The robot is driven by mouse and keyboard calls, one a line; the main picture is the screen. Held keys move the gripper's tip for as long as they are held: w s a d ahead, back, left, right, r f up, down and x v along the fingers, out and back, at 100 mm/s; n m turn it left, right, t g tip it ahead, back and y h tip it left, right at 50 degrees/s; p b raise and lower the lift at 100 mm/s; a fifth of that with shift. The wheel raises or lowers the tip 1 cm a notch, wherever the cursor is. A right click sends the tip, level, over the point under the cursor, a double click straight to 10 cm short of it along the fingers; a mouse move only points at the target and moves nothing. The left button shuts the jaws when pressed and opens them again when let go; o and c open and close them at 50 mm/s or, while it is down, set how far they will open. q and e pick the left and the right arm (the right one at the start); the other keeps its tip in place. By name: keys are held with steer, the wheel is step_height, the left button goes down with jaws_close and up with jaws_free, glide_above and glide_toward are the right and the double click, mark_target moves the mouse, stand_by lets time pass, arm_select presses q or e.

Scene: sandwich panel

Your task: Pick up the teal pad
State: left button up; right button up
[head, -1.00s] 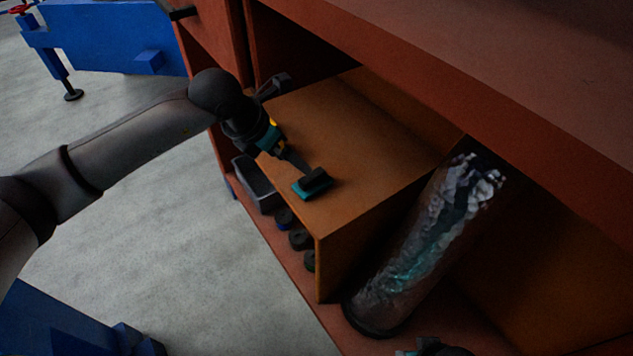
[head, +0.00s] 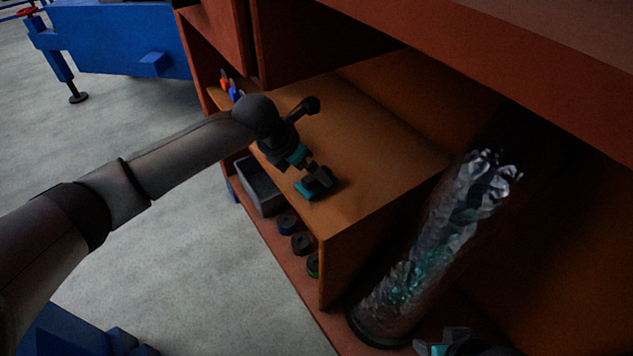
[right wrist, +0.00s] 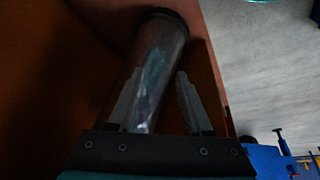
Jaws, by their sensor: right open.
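The teal pad (head: 306,189) lies near the front edge of the orange-brown wooden shelf top (head: 370,150), with a dark block-like grip (head: 322,178) on it. My left gripper (head: 314,172) is right at the pad from behind and above, and its jaws overlap the dark grip in the picture. I cannot tell whether they are open or closed on it. My right gripper (right wrist: 157,82) is open in the right wrist view, with a clear cylinder (right wrist: 160,55) showing between its fingers. Part of my right gripper also shows at the bottom of the head view.
The clear cylinder with crumpled, shiny contents stands tilted-looking in the right bay (head: 430,240). A grey bin (head: 262,188) and several dark round pieces (head: 301,243) sit on the lower ledge. A red overhang (head: 500,80) covers the right. Small red and blue items (head: 231,88) stand behind.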

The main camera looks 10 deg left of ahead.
mark_target(317, 180)
arm_select(q)
steer(key=shift+b+x, duration=0.5)
steer(key=shift+x, duration=0.3)
steer(key=shift+b+x, duration=0.7)
steer(key=shift+x, duration=0.4)
steer(key=shift+w+d+f+b, duration=0.15)
steer(key=shift+w+f+b, duration=0.15)
steer(key=shift+f, duration=0.15)
arm_select(e)
steer(key=w+a+r+t+y, duration=0.1)
steer(key=w+a+t+y, duration=0.1)
steer(key=w+a+t, duration=0.1)
steer(key=shift+w+a+n+t, duration=0.3)
steer(key=shift+w+a+t, duration=0.15)
steer(key=shift+a, duration=0.25)
steer(key=shift+r, duration=0.1)
arm_select(q)
steer(key=c, duration=1.5)
steer(key=shift+c, duration=0.2)
steer(key=shift+r, duration=0.1)
